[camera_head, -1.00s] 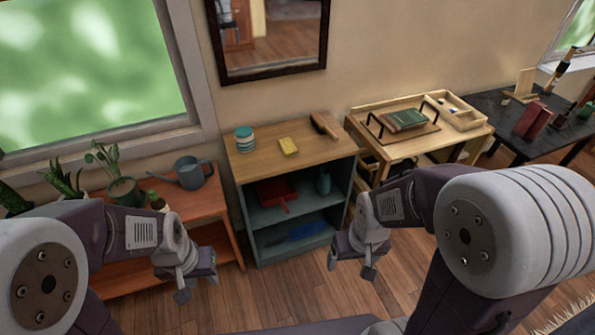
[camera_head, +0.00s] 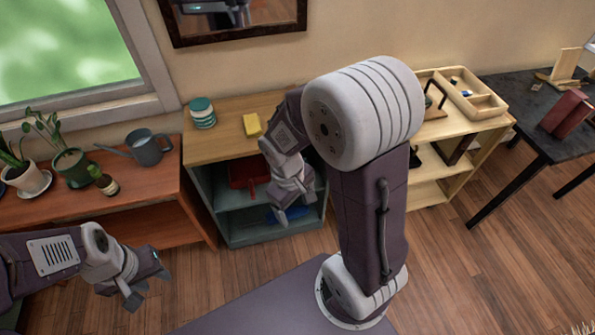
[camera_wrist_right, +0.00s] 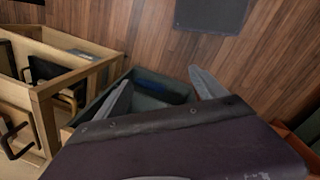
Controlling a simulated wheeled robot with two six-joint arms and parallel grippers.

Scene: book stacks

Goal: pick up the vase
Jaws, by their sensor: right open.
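The vase does not show now. In the earlier head view a teal vase stood at the right of the upper shelf in the grey-green cabinet (camera_head: 222,228); my right arm now covers that part. My right gripper (camera_head: 290,212) is open in front of the cabinet's open side. In the right wrist view its two fingers (camera_wrist_right: 161,92) are spread with nothing between them, and the cabinet (camera_wrist_right: 145,98) lies beyond. My left gripper (camera_head: 148,284) is open and empty, low in front of the orange-brown bench.
A striped jar (camera_head: 202,113) and a yellow sponge (camera_head: 251,125) are on the cabinet top. A red item (camera_head: 243,172) and a blue item (camera_head: 290,213) are on its shelves. Plants and a watering can (camera_head: 146,148) stand on the bench (camera_head: 150,185). A wooden table (camera_head: 430,185) is at the right.

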